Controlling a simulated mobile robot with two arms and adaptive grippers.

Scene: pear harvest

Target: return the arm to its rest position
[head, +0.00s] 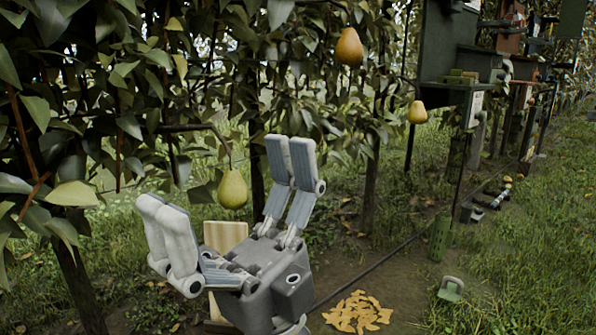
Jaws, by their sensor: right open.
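My right gripper (219,175) is open, its fingers spread wide and pointing up, with no pear gripped. A green-yellow pear (233,189) hangs from a thin stem and shows between the two sets of fingers. I cannot tell whether it is between them in depth or behind; no contact shows. An orange-brown pear (349,47) hangs higher up, right of the gripper. Another yellow-orange pear (417,112) hangs further right. My left gripper is not in view.
Leafy branches (130,90) crowd the left and top. A pale wooden piece (225,234) stands partly hidden behind the gripper. Dark cabinets (450,45) stand at upper right. Yellow leaves (357,312) and a small handled object (451,288) lie below right. Open grass (540,250) lies right.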

